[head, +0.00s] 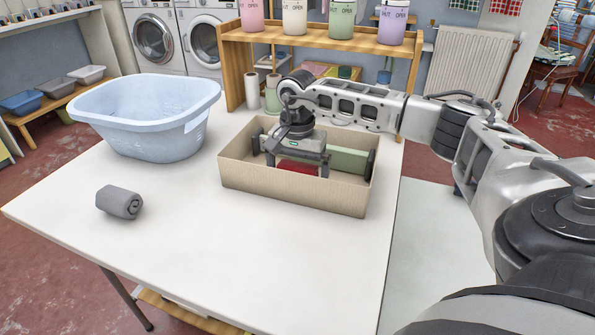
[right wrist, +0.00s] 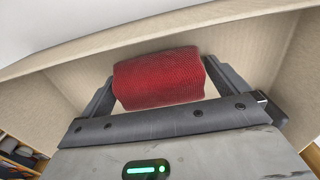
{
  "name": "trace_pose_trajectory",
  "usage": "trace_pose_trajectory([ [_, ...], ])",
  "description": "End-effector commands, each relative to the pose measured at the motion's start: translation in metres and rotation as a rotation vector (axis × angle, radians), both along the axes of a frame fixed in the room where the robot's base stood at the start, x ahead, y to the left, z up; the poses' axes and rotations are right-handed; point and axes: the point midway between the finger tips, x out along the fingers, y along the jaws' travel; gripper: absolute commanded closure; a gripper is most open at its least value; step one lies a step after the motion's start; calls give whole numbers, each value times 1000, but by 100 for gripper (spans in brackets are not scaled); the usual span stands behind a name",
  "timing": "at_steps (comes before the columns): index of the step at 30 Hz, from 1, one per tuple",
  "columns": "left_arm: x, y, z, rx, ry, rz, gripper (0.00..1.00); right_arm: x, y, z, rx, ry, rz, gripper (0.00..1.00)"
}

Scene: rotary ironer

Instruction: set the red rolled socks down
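The red rolled socks (right wrist: 160,79) sit between the two fingertips of my right gripper (right wrist: 158,82) in the right wrist view, with a finger against each end. In the head view my right gripper (head: 297,163) points down inside the open cardboard box (head: 290,194), and only a strip of the red socks (head: 297,168) shows beneath it. The gripper appears shut on the socks. Whether their underside touches the box floor is hidden. My left gripper is not in view.
A green item (head: 347,158) with dark ends lies in the box beside my gripper. A grey rolled cloth (head: 120,202) and a light blue basin (head: 150,118) stand on the white table (head: 220,245). A wooden shelf (head: 320,42) with bottles stands behind the box. The table front is clear.

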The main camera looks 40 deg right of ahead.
Motion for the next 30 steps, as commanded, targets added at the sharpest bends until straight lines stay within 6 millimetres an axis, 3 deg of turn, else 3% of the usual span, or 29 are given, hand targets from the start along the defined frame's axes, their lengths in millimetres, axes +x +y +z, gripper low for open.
trace_pose_trajectory([
  [11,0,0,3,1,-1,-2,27,1,0,10,0,-2,0,2],
  [24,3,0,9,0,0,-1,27,1,0,99,0,-4,0,2],
  [30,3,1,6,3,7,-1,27,1,0,120,-1,0,1,2],
])
